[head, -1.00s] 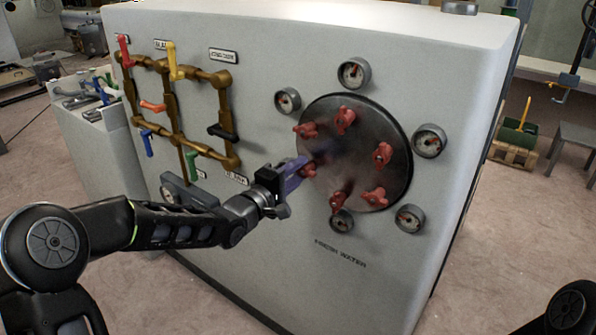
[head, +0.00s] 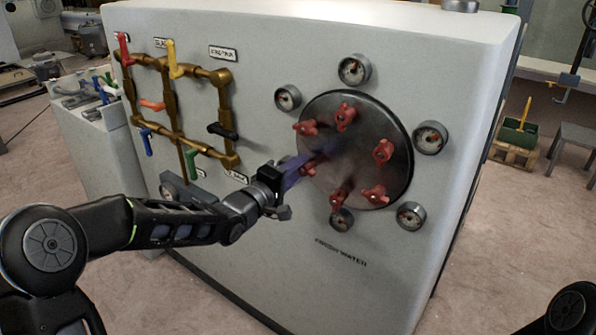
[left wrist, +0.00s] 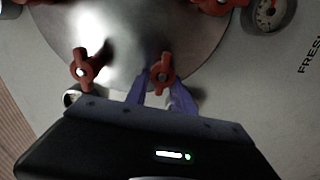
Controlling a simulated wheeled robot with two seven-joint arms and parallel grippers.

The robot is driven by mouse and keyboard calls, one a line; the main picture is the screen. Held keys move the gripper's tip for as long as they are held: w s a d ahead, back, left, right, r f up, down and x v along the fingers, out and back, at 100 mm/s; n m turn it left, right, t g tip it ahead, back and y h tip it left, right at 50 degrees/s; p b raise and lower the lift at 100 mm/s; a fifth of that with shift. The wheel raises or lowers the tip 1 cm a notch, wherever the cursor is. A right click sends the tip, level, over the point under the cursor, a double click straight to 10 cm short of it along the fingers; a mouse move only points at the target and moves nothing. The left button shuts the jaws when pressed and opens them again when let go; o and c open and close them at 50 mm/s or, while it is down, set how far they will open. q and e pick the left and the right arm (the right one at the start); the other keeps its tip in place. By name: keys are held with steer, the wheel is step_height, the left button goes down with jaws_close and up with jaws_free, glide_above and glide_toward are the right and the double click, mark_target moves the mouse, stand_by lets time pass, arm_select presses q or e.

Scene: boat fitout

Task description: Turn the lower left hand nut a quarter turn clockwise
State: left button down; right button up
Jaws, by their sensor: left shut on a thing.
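A dark round hatch plate (head: 357,160) on the white cabinet carries several red wing nuts around its rim. The lower left-hand nut (head: 308,169) is at the plate's left edge, partly hidden by my fingers. My left gripper (head: 300,168) reaches it from the left and is shut on it. In the left wrist view the same nut (left wrist: 162,73) shows between the tips of my purple fingers (left wrist: 160,92). Another red nut (left wrist: 82,68) stands to its left there, apart from the fingers. My right gripper is not in view.
Round gauges surround the plate, such as one at the upper left (head: 288,98) and one at the bottom (head: 341,219). Brass pipes (head: 172,105) with coloured valve levers are on the cabinet's left part. Floor in front is clear.

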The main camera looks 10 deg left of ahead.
arm_select(q)
steer(key=m+b, duration=0.2)
steer(key=m, duration=0.2)
steer(key=shift+d, duration=0.15)
steer(key=m+b, duration=0.1)
steer(key=m, duration=0.1)
steer(key=m+b, duration=0.1)
steer(key=shift+s+d+r+m+b, duration=0.1)
steer(key=shift+r+m+b, duration=0.05)
steer(key=shift+m+b, duration=0.25)
steer(key=m+b, duration=0.2)
steer(key=m, duration=0.1)
steer(key=m+b, duration=0.1)
steer(key=m, duration=0.1)
steer(key=shift+s+d+r, duration=0.1)
steer(key=shift+d, duration=0.15)
steer(key=shift+d+r+m+b, duration=0.15)
steer(key=shift+m+b, duration=1)
steer(key=shift+m, duration=0.65)
steer(key=c, duration=1.1)
jaws_free()
steer(key=shift+r, duration=0.1)
steer(key=shift+s, duration=0.1)
